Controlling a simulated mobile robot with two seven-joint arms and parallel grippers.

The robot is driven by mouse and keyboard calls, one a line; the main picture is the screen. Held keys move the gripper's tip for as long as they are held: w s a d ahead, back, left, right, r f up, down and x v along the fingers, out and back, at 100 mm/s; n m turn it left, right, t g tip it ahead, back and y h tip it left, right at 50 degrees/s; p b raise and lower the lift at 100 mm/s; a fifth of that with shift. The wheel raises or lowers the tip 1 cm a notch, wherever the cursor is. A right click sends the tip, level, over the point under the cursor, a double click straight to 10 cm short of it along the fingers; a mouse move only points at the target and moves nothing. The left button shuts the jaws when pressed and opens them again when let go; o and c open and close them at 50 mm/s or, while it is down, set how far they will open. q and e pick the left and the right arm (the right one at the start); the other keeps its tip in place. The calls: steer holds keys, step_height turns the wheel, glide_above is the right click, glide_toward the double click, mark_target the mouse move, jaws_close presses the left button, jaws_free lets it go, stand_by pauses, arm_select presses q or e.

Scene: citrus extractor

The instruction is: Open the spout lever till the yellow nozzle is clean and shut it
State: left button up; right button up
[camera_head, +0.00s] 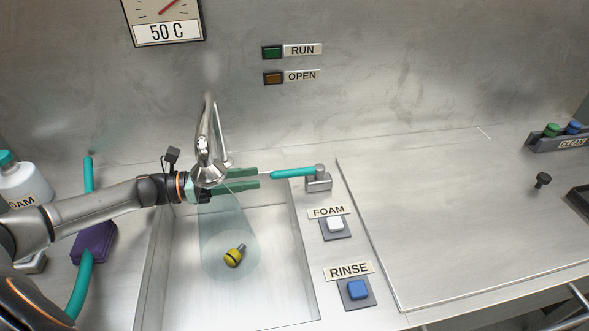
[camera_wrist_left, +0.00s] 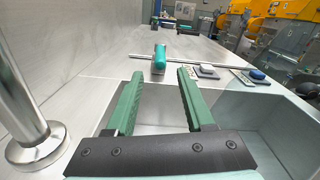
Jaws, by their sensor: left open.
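The yellow nozzle (camera_head: 234,256) lies in the sink (camera_head: 185,290), with a dark part at one end. A pale, see-through cone of spray (camera_head: 222,222) falls on it from the chrome spout (camera_head: 206,135). The spout lever (camera_head: 293,173) has a teal handle on a grey mount right of the sink; its handle points left. My left gripper (camera_head: 258,178) is open and empty over the sink's back edge, behind the spout, its fingertips just short of the handle's end. In the left wrist view the lever (camera_wrist_left: 160,58) shows ahead, between the fingertips. My right gripper is not in view.
The FOAM button (camera_head: 335,224) and the blue RINSE button (camera_head: 357,289) sit right of the sink. RUN (camera_head: 273,52) and OPEN (camera_head: 274,78) buttons are on the back wall. A foam bottle (camera_head: 22,182) and a purple block (camera_head: 93,242) stand at left. The right counter is mostly clear.

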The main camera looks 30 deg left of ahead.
mark_target(314, 171)
arm_select(q)
steer(key=p+x, duration=0.1)
steer(key=x, duration=1)
steer(key=shift+w+d, duration=0.1)
jaws_close()
stand_by(1.1)
